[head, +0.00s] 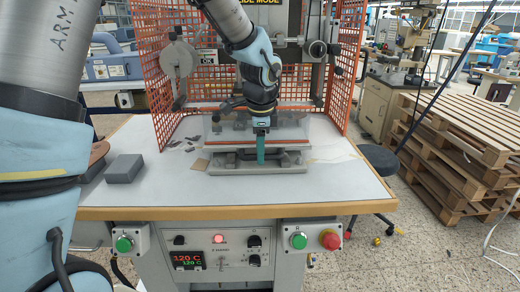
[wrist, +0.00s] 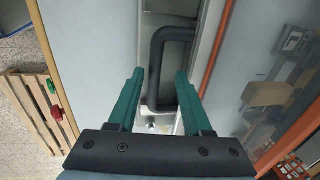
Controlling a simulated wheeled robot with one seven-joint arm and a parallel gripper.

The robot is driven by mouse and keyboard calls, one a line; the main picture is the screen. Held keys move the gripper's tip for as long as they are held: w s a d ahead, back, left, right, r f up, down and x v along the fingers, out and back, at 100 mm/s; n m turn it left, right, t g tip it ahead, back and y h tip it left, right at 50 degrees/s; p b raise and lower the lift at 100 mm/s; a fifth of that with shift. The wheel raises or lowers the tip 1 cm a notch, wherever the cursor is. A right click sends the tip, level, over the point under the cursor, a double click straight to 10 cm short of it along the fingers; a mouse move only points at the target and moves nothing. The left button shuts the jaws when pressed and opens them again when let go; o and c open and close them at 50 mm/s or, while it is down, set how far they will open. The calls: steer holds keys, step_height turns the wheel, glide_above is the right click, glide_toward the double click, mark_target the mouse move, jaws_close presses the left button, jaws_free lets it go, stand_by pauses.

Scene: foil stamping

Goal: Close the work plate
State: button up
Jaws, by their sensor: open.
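The work plate (head: 232,170) is a grey slab at the front of the stamping machine on the table in the head view. Part of it is hidden behind my gripper (head: 261,157). In the wrist view, a dark U-shaped handle (wrist: 156,72) shows at the plate. My gripper's green fingers (wrist: 160,74) are open, one on each side of the handle's long bar in the picture. I cannot tell whether the fingertips reach around it or touch it.
An orange mesh guard (head: 158,90) stands on both sides of the machine. A clear panel with an orange-red lower edge (head: 225,151) is just behind the plate. A grey block (head: 124,168) lies at the table's left. Buttons and a red knob (head: 330,239) are below the table's front edge.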

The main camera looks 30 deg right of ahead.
step_height(320, 180, up, 11)
steer(key=s+b, duration=0.2)
steer(key=shift+a+f, duration=0.2)
steer(key=shift+a, duration=0.25)
steer(key=shift+w, duration=0.1)
stand_by(0.6)
steer(key=w+a+f+n, duration=0.1)
steer(key=a+f+n, duration=0.2)
steer(key=a, duration=0.6)
steer(key=w+a+f+n, duration=0.1)
steer(key=a+f+n, duration=0.2)
steer(key=a+n, duration=0.4)
steer(key=a+f+n, duration=0.3)
steer(key=a+n, duration=0.2)
steer(key=a, duration=0.6)
steer(key=shift+w+a+f+y, duration=0.1)
steer(key=shift+w+f+y, duration=0.05)
steer(key=shift+w+y, duration=0.25)
steer(key=s+a+f+n, duration=0.3)
steer(key=a+n, duration=0.3)
steer(key=a, duration=0.2)
steer(key=shift+s+a+n, duration=0.25)
steer(key=shift+s+n, duration=0.15)
steer(key=shift+s, duration=0.3)
